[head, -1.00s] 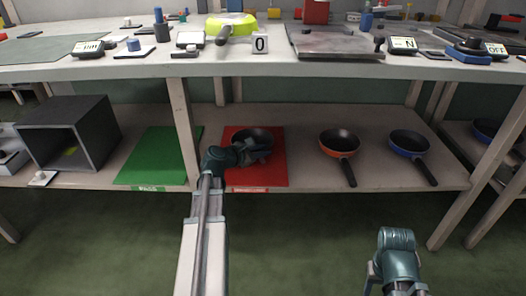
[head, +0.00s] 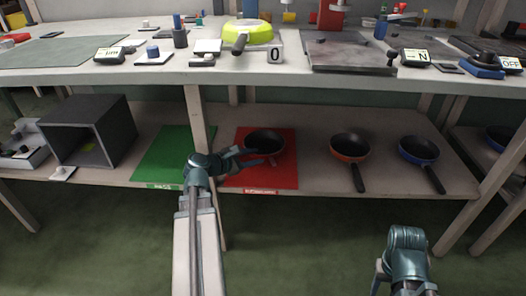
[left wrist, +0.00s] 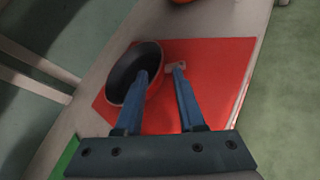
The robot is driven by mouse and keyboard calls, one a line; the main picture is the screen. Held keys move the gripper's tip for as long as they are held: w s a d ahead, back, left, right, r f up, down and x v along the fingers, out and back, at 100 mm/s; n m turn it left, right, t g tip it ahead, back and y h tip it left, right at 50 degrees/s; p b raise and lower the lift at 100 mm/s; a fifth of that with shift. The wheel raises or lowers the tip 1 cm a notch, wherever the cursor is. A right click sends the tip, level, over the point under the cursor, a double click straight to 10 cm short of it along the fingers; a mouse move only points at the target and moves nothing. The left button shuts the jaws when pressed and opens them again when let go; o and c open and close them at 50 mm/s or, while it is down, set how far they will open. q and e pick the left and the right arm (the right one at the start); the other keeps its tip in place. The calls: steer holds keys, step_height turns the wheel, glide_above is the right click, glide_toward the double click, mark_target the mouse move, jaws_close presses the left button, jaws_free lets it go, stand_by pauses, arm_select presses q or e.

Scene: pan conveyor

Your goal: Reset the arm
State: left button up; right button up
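My left gripper (head: 243,159) reaches over the lower shelf to the red mat. A dark pan (head: 264,142) sits on the red mat (head: 283,178); its handle is hard to make out behind the gripper. In the left wrist view the two blue fingers (left wrist: 161,72) are apart with nothing held between them. There the pan (left wrist: 122,75) lies at the left fingertip, on the red mat (left wrist: 222,85); whether they touch I cannot tell. My right arm shows at the lower right of the head view, but its fingers do not.
An orange pan (head: 350,147) and a blue pan (head: 419,150) stand to the right on the shelf. A green mat (head: 172,160) and a dark open box (head: 92,133) are to the left. The upper counter, with a yellow-green pan (head: 248,30), overhangs. A shelf post (head: 196,115) stands close to my left arm.

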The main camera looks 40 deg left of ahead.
arm_select(q)
steer(key=shift+s+a+r, duration=0.15)
steer(key=shift+s+r, duration=0.1)
steer(key=shift+s, duration=0.4)
